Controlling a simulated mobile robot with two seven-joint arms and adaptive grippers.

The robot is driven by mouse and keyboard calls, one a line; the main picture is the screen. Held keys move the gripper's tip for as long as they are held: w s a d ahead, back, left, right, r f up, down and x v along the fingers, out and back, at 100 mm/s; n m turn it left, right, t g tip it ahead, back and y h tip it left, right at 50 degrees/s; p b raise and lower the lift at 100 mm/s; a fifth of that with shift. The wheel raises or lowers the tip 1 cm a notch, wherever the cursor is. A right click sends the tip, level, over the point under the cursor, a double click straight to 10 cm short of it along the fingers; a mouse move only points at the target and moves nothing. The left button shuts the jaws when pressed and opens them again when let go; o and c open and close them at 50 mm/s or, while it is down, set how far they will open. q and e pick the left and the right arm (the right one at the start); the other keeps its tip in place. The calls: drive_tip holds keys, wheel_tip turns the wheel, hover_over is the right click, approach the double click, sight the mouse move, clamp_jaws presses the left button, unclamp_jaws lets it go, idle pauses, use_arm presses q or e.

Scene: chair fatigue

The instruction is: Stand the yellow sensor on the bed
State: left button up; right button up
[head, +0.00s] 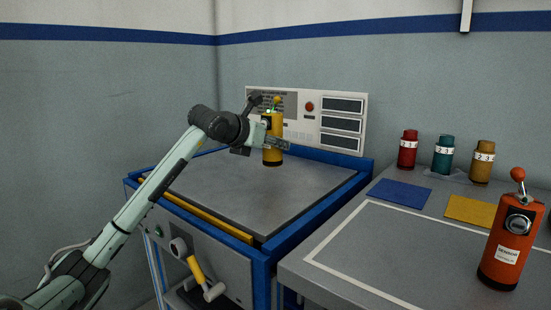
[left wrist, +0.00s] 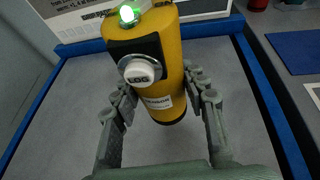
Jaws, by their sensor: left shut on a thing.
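The yellow sensor (head: 273,150) is a yellow cylinder with a dark base and a ball-tipped stalk on top. My left gripper (head: 277,141) is shut on its body and holds it upright over the grey bed (head: 250,195) of the blue-framed machine. In the left wrist view the sensor (left wrist: 168,70) sits between the two fingers of the gripper (left wrist: 160,98), with a white LOG knob and a lit green lamp on it. Its dark bottom shows over the bed (left wrist: 165,150); I cannot tell whether it touches. My right gripper is not in view.
A white control panel (head: 308,136) stands behind the bed. On the right table (head: 375,250) are an orange sensor (head: 508,240), a blue mat (head: 399,193) and a yellow mat (head: 470,211). Red (head: 408,150), teal (head: 444,155) and ochre (head: 482,162) canisters stand at its back. The bed's front is clear.

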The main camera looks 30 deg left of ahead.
sight(276, 160)
use_arm(q)
drive_tip(key=shift+w+d+f, duration=0.25)
drive_tip(key=shift+w+f, duration=0.15)
drive_tip(key=shift+w, duration=0.25)
wheel_tip(276, 160, down, 4)
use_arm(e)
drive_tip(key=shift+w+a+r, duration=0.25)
use_arm(q)
drive_tip(key=o, duration=1.2)
drive_tip(key=shift+o, duration=0.2)
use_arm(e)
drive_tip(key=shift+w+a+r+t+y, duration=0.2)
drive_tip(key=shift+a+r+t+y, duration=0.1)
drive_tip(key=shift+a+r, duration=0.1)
